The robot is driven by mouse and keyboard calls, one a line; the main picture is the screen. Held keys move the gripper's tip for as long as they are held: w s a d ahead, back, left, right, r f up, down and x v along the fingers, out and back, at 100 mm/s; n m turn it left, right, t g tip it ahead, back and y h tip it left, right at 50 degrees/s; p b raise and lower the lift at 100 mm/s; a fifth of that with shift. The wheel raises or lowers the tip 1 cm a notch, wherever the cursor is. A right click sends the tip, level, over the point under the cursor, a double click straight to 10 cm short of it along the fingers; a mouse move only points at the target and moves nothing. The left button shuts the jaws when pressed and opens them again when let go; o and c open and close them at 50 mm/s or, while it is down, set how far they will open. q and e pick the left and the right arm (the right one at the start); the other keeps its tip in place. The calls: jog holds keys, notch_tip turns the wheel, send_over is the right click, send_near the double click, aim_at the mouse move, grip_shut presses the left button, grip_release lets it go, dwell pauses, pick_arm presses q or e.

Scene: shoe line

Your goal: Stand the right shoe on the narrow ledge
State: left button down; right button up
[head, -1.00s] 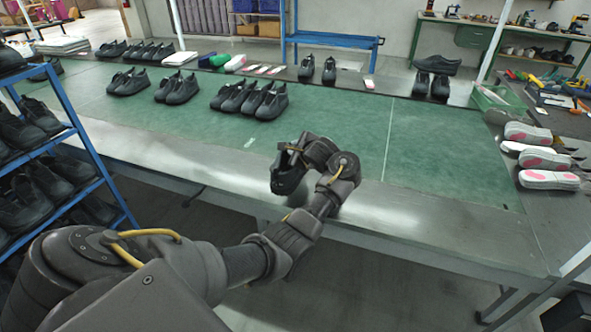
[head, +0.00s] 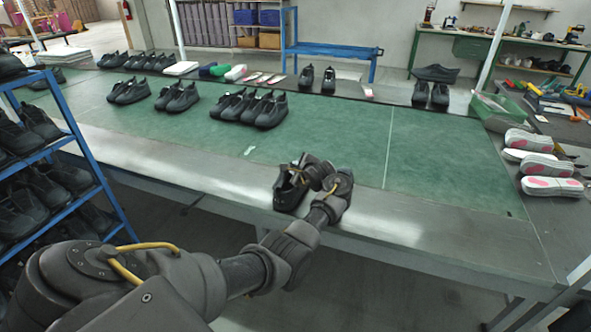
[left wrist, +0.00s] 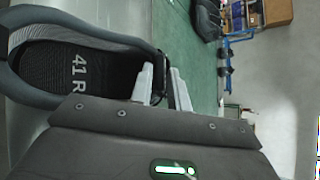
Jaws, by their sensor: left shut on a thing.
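A black shoe (head: 289,193) is at the near steel edge of the table in the head view. The left wrist view shows its insole marked "41 R" and its grey collar (left wrist: 100,28). My left gripper (head: 304,171) is shut on the shoe's collar wall. Its pale fingers (left wrist: 162,85) show at the collar in the wrist view. The shoe is over the bare steel strip (head: 400,222) along the front; I cannot tell whether its sole touches it. A narrow dark ledge (head: 350,91) runs along the table's back. My right gripper is not in view.
The green mat (head: 340,140) is clear around the middle. Several black shoes (head: 250,106) stand farther back on it. A blue rack (head: 85,150) of shoes is at left, and pale soles (head: 540,165) lie at right.

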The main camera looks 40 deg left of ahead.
pick_arm(q)
jog(key=shift+r, duration=0.1)
jog(key=c, duration=1.3)
grip_release()
jog(key=shift+d, duration=0.15)
jog(key=p+v, duration=0.3)
jog(key=v, duration=0.9)
